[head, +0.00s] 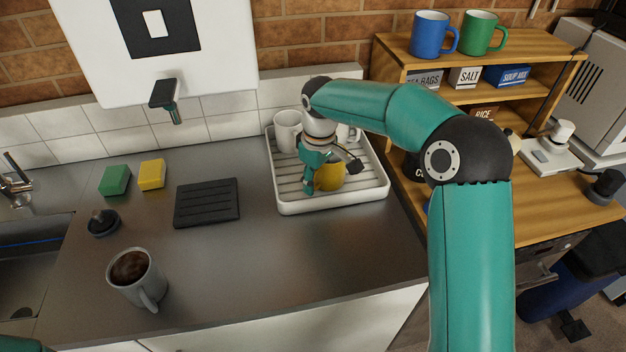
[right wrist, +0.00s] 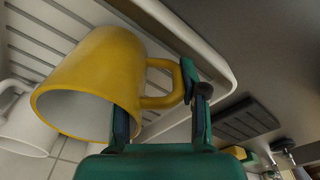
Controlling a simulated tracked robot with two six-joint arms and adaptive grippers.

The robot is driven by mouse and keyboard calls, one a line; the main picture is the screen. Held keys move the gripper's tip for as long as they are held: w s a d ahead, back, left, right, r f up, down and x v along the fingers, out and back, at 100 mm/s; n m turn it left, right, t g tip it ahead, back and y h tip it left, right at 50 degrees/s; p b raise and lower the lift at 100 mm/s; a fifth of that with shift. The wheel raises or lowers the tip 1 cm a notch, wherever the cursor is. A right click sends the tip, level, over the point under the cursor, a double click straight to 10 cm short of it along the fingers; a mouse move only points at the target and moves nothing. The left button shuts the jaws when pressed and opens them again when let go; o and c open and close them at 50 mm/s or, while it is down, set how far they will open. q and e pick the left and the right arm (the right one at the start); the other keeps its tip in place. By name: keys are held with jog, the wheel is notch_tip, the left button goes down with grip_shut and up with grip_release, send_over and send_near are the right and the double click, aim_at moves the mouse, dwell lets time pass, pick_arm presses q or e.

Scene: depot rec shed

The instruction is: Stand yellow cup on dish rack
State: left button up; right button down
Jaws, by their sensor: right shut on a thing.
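The yellow cup (head: 330,176) is over the dish rack (head: 335,206), a white tray with a ribbed grey floor. My right gripper (head: 317,172) hides part of the cup in the head view. In the right wrist view, the cup (right wrist: 100,85) shows its pale inside and its handle. I cannot tell whether the cup touches the rack floor (right wrist: 55,35). My left gripper is not in view.
White mugs (head: 287,130) stand at the back of the rack. Left of it lie a dark ribbed mat (head: 207,203), a green sponge (head: 115,180) and a yellow sponge (head: 152,174). A grey mug of dark liquid (head: 136,276) stands front left. The counter front centre is clear.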

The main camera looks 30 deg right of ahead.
jog(key=shift+f, duration=0.15)
jog(key=c, duration=0.9)
grip_release()
notch_tip(320, 180, up, 12)
jog(key=s, duration=0.1)
jog(key=shift+p, duration=0.3)
